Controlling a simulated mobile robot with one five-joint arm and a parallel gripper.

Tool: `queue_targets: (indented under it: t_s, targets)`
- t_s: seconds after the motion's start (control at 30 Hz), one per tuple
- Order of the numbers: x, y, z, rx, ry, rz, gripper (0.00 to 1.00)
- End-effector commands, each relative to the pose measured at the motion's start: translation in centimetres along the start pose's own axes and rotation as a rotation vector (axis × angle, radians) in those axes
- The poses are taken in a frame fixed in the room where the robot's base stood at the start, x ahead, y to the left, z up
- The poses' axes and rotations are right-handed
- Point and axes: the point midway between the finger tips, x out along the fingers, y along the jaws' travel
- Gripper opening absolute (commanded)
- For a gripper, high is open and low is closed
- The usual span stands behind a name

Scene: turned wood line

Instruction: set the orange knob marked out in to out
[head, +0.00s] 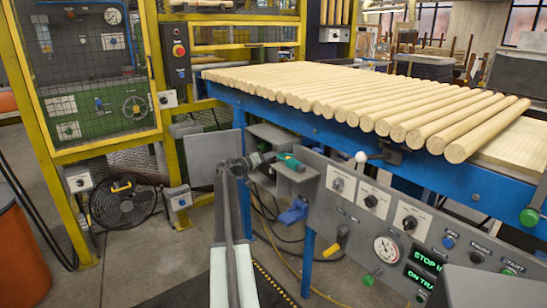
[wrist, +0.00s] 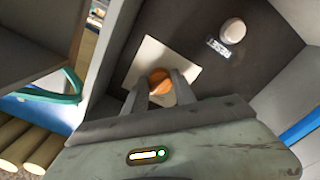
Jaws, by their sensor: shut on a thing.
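In the wrist view the orange knob (wrist: 158,75) sits on a white square plate (wrist: 150,49) on a dark panel. My gripper (wrist: 161,86) is shut on the knob, with one finger on each side of it. The fingers hide parts of the knob's sides, and I cannot read its marks or tell which way it points. In the head view my arm reaches forward to the grey open housing (head: 270,140) under the roller table. The orange knob does not show there.
In the wrist view a white round knob (wrist: 232,30) with a small label is on the same panel. Grey walls stand close on both sides. In the head view a control panel (head: 350,215) stands to the right, below the wooden rods (head: 370,95). A fan (head: 123,200) stands left.

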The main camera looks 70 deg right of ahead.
Motion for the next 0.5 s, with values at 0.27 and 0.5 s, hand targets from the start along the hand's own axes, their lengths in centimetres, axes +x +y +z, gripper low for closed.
queue_targets:
  t_s: [0.27,0.5]
  targets:
    - [0.01,0.10,0.05,-0.246,-0.002,0.001,0.00]
    - [0.03,0.16,0.05,-0.472,-0.002,0.001,0.00]
